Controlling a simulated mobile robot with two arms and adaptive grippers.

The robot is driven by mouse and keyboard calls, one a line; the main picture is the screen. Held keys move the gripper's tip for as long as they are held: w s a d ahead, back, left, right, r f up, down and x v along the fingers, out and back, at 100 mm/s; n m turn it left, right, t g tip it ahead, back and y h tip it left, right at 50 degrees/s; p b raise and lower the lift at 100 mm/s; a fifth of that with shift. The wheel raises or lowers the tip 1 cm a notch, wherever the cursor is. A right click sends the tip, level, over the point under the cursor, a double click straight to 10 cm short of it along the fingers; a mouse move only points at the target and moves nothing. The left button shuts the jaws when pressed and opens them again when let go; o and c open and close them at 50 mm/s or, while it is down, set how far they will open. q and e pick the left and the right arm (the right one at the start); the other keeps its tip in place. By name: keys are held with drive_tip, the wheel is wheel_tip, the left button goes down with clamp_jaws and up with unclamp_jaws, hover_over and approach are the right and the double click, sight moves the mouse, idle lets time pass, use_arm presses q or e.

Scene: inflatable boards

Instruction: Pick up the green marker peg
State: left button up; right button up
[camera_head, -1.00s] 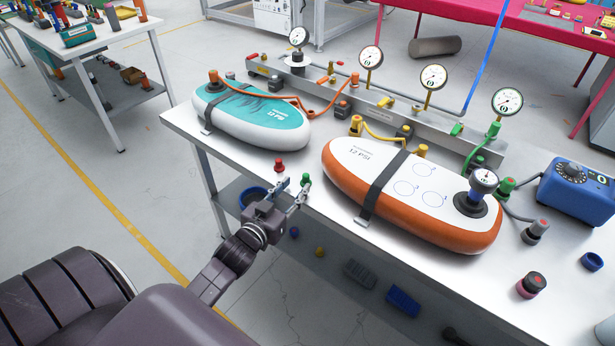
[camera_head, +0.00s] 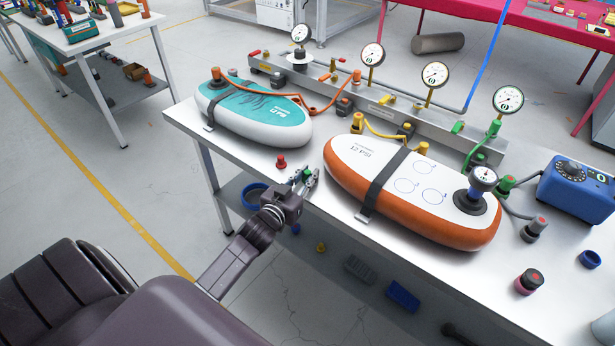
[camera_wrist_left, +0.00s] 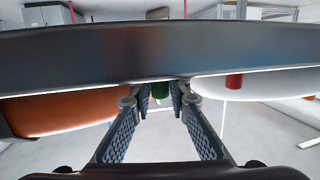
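The green marker peg (camera_head: 306,174) stands near the front edge of the white table, between the two boards. My left gripper (camera_head: 305,181) is at the table edge with its fingers on either side of the peg. In the left wrist view, which shows the scene upside down, the green peg (camera_wrist_left: 161,90) appears between the fingertips (camera_wrist_left: 160,98). The fingers look apart, and I see no clear grip on the peg. Part of the peg is hidden by the fingers. My right gripper is not in view.
A red peg (camera_head: 281,162) stands just left of the green one. The teal-and-white board (camera_head: 262,118) lies behind it, and the orange-and-white board (camera_head: 440,220) lies to the right. A gauge manifold (camera_head: 400,117) runs along the back. A blue device (camera_head: 577,190) stands at far right.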

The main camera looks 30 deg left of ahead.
use_arm(q)
clamp_jaws()
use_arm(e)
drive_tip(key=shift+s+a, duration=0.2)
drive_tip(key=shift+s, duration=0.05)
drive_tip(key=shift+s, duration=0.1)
use_arm(q)
drive_tip(key=shift+r, duration=0.1)
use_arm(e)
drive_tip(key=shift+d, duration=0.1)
